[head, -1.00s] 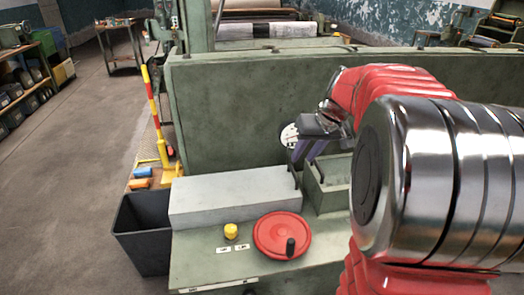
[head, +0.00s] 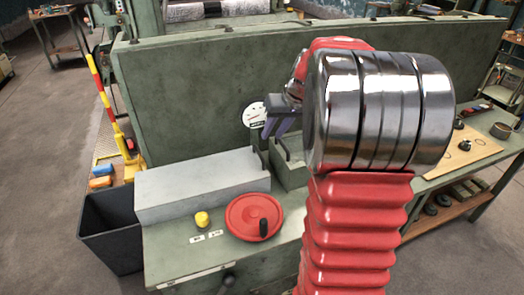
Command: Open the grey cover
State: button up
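The grey cover (head: 200,192) is a long pale box shape lying closed on the green machine bed. A dark handle (head: 264,158) stands at its right end, partly hard to make out. My gripper (head: 276,130) has purple fingers that point down, above and just right of the cover's right end. The fingers look apart with nothing between them, and they appear clear of the handle. My own red and silver arm fills the right middle of the view and hides part of the machine.
A red handwheel (head: 254,216) and a yellow knob (head: 202,219) sit in front of the cover. A green open box (head: 290,175) is right of it. A dark bin (head: 110,235) stands left. A dial gauge (head: 254,114) is on the green wall (head: 190,100) behind. A workbench (head: 465,155) is at right.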

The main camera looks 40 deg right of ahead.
aim_at(260, 153)
jog(key=x, duration=1.1)
jog(key=shift+w+a+f, duration=0.1)
jog(key=shift+f, duration=0.2)
grip_shut()
